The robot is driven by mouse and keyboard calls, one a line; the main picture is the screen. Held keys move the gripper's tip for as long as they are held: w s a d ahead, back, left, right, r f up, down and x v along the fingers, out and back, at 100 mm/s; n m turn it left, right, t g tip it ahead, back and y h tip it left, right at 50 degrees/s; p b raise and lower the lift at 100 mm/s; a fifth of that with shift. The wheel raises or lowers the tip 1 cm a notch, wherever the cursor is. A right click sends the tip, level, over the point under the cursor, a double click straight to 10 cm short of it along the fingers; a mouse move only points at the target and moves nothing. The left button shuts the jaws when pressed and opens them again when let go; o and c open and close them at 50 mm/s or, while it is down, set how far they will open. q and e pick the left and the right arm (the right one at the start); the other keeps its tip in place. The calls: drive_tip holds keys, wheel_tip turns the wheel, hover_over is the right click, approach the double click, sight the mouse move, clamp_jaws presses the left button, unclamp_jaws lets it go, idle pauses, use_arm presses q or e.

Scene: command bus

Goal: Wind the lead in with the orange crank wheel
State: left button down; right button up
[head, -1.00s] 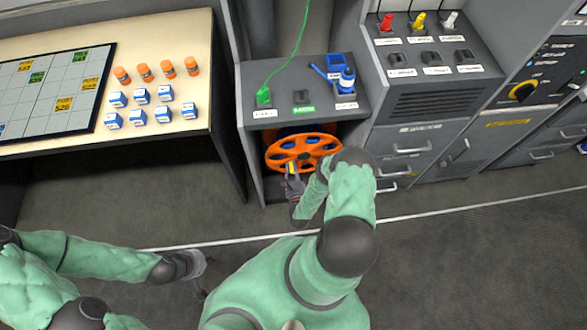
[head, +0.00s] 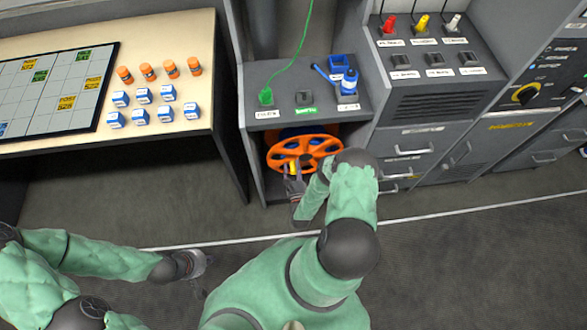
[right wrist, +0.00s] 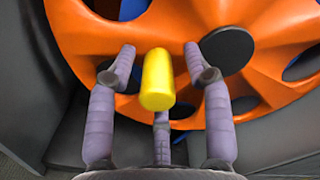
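The orange crank wheel (head: 305,150) sits in an open bay under the grey console. In the right wrist view the wheel (right wrist: 270,45) fills the top, with a dark round hub. Its yellow handle (right wrist: 157,80) sticks out towards me. My right gripper (right wrist: 160,85) is open, with its fingers on both sides of the handle and visible gaps to it. In the head view my right gripper (head: 293,180) is at the wheel's lower left. The green lead (head: 295,50) rises from a green plug (head: 265,97) on the console top. My left gripper (head: 195,265) hangs empty over the floor, fingers apart.
The bay's grey side walls stand close around the wheel. A table (head: 190,60) with a grid board, orange-capped bottles and blue-white blocks is at left. Drawers (head: 405,145) are at right. The floor is clear.

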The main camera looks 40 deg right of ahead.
drive_tip(key=shift+s+a, duration=0.1)
drive_tip(key=v, duration=1.1)
drive_tip(key=shift+s, duration=0.4)
drive_tip(key=shift+w+a, duration=0.1)
drive_tip(key=shift+a, duration=0.05)
